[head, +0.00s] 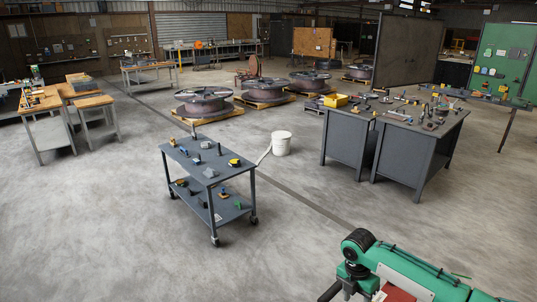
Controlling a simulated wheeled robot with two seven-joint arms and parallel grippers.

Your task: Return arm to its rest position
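My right arm, green with a black joint, comes in at the bottom right corner of the head view. Its bent joint shows, and dark parts run down to the bottom edge. I cannot make out any fingertips there, so the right gripper is outside the picture. My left arm and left gripper do not show.
A grey two-shelf cart (203,200) with tools stands ahead. A white bucket (281,145) is behind it. Grey workbenches (412,160) with tools stand to the right, wooden-topped tables (38,103) to the left. Several steel reels (204,102) sit on pallets behind. The near floor is clear.

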